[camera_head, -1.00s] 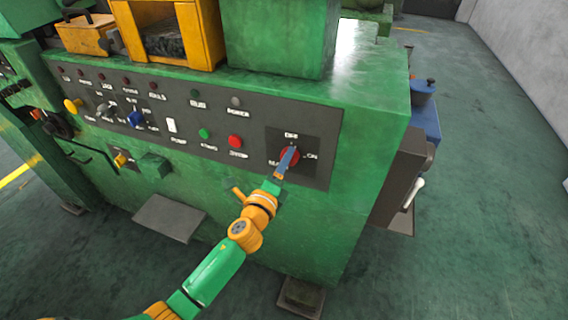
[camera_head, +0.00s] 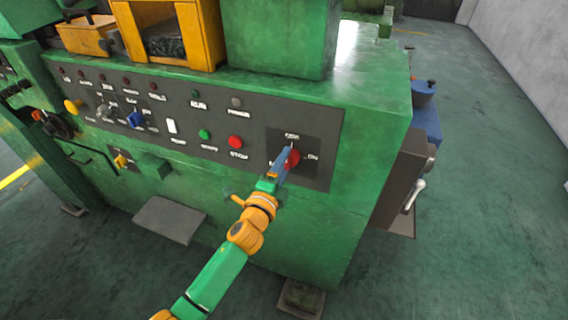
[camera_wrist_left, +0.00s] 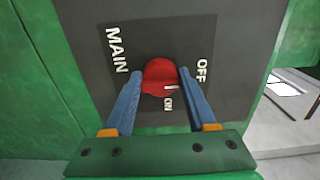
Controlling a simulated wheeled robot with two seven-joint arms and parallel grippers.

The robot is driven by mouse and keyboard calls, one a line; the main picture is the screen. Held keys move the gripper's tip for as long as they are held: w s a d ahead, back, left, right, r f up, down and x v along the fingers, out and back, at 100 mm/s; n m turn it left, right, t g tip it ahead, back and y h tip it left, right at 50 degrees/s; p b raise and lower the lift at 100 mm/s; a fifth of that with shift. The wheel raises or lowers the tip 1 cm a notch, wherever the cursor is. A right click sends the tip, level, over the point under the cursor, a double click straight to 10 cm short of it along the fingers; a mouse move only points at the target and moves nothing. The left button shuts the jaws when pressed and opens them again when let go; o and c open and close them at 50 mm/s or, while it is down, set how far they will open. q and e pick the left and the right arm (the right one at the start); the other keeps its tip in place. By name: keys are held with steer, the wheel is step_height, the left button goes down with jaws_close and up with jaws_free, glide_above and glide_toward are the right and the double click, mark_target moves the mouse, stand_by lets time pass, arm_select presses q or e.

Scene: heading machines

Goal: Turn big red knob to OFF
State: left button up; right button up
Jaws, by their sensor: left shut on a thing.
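The big red knob (camera_head: 294,158) sits on the dark panel at the right end of the green machine's front. The left wrist view shows the knob (camera_wrist_left: 160,72) between my two blue fingers, with a small white mark on its lower right. The OFF label (camera_wrist_left: 202,70) is to its right, the ON label (camera_wrist_left: 168,104) below it and the MAIN label (camera_wrist_left: 117,50) to its left. The mark lies on the side between ON and OFF; its exact setting is hard to tell. My left gripper (camera_head: 285,156) is shut on the knob. My right gripper is not in view.
A red button (camera_head: 235,142) and a green button (camera_head: 204,134) are left of the knob. A blue selector (camera_head: 135,118) is farther left. A dark box with a light handle (camera_head: 415,190) is on the machine's right side. The floor at right is open.

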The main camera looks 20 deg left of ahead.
arm_select(q)
steer(key=o, duration=1.4)
steer(key=s, duration=0.7)
steer(key=shift+a, duration=0.1)
